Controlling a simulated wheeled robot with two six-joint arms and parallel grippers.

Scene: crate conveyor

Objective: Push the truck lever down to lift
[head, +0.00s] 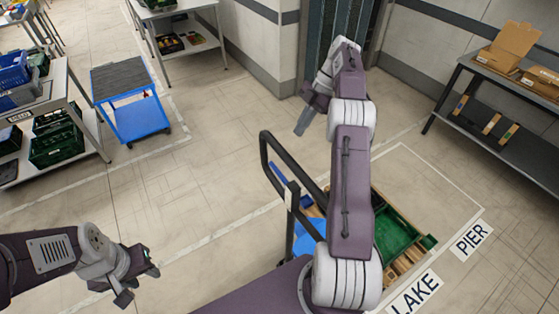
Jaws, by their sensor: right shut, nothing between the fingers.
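The truck (308,243) is blue, low on the floor at the lower middle, with a black looped handle (264,152) standing up from it. A small blue piece (279,171) shows inside the handle loop; I cannot tell if it is the lever. My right arm crosses in front and hides part of the truck and its load. My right gripper (302,125) is shut and empty, above and beyond the handle, apart from it. My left gripper (139,284) is open and empty at the lower left, well away from the truck.
A green crate (426,243) sits on a wooden pallet (408,262) beside the truck, near floor signs LAKE and PIER. A blue cart (137,118) and a bench with crates (88,125) stand left. A dark table (500,77) holds cardboard boxes at right. The middle-left floor is clear.

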